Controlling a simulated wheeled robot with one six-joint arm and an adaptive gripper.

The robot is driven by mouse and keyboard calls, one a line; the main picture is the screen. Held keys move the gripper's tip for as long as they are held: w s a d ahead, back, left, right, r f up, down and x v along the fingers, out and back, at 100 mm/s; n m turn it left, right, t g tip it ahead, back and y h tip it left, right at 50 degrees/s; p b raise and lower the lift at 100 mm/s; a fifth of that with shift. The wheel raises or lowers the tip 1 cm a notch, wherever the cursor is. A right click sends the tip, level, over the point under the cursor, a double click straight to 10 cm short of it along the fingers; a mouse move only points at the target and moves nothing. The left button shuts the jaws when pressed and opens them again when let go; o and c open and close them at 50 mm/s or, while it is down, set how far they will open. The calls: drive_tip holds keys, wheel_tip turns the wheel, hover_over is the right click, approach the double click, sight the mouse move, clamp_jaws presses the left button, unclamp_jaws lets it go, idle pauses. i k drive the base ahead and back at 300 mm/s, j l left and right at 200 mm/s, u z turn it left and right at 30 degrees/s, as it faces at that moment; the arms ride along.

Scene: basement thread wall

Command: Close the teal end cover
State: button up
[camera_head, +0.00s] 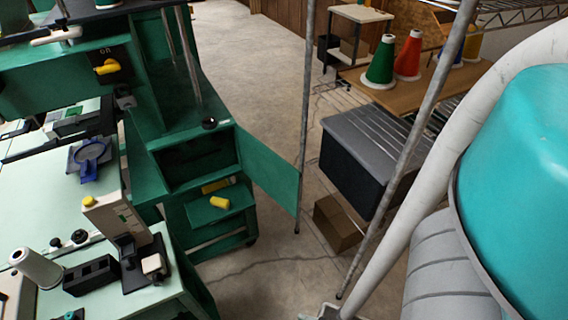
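The teal end cover (269,170) is a flat green-teal panel standing open at the end of the sewing machine cabinet. Its left edge meets the right side of a dark, open box-like compartment (194,160), and the panel sticks out to the right over the floor. Its right edge is close to a thin grey pole in the picture; I cannot tell if they touch. My gripper is not in view. Part of my own arm, white with a teal cap, fills the right side of the picture, apart from the cover.
Thin grey poles (305,95) (421,130) cross the view. A grey-lidded dark bin (378,140) and a cardboard box (338,224) stand right of the cover. A wooden table (411,96) holds thread cones. Bare floor (255,75) lies behind the cover.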

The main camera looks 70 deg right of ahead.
sight(279, 179)
drive_tip(key=k+l+u, duration=0.1)
drive_tip(key=k+l, duration=0.55)
drive_tip(key=l, duration=0.25)
drive_tip(key=k+l, duration=0.7)
drive_tip(key=l, duration=0.15)
drive_tip(key=k+l+u, duration=0.15)
drive_tip(key=k+l, duration=0.55)
drive_tip(key=l, duration=0.15)
drive_tip(key=i+j+u, duration=0.2)
drive_tip(key=i+j, duration=0.55)
drive_tip(key=j, duration=0.2)
